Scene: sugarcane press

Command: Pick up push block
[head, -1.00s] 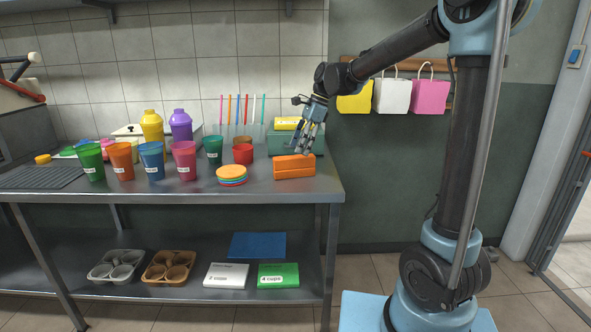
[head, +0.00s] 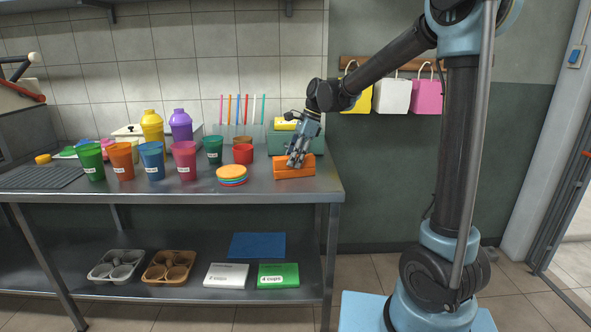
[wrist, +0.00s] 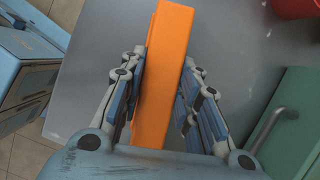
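The push block appears to be the long orange block (head: 282,169) near the right end of the metal table. It lies lengthwise, and part of it is hidden behind my gripper (head: 297,161) in the head view. In the wrist view the orange block (wrist: 165,75) runs between the two fingers of my gripper (wrist: 165,62). The fingers are spread on either side of it, with a narrow gap at the fingertips. My gripper looks open around the block, which rests on the table.
A green box with a handle (wrist: 288,125) stands close beside the block. A red cup (head: 243,154) and stacked coloured discs (head: 232,173) are to its left. Several coloured cups stand farther left. The table's right edge (head: 340,193) is close by.

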